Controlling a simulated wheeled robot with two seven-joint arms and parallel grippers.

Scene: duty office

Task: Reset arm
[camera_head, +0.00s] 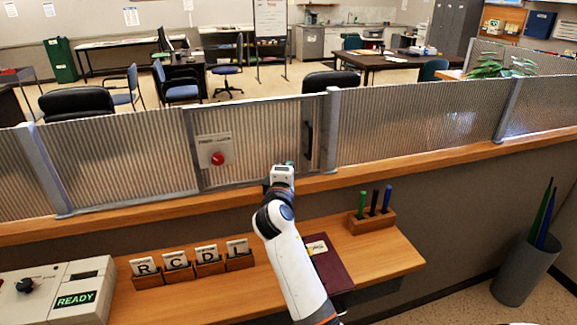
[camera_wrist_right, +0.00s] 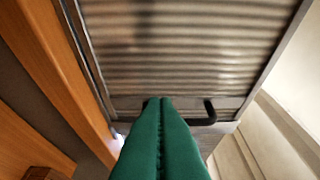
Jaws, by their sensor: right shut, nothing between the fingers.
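My right arm reaches up from the bottom of the head view, and my right gripper (camera_head: 289,163) is at the wooden ledge, in front of the corrugated hatch panel (camera_head: 255,125). In the right wrist view its two green fingers (camera_wrist_right: 160,102) are pressed together with nothing between them. The black handle (camera_head: 308,140) of the panel is above and right of the gripper in the head view. It also shows just right of the fingertips in the right wrist view (camera_wrist_right: 208,113); I cannot tell whether they touch. My left gripper is out of view.
A red button (camera_head: 217,159) is on the panel. The lower shelf holds letter card holders (camera_head: 190,264), a dark red folder (camera_head: 331,268), a pen block (camera_head: 371,221) and a READY box (camera_head: 62,294). A grey bin (camera_head: 524,270) stands right. The shelf's right end is clear.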

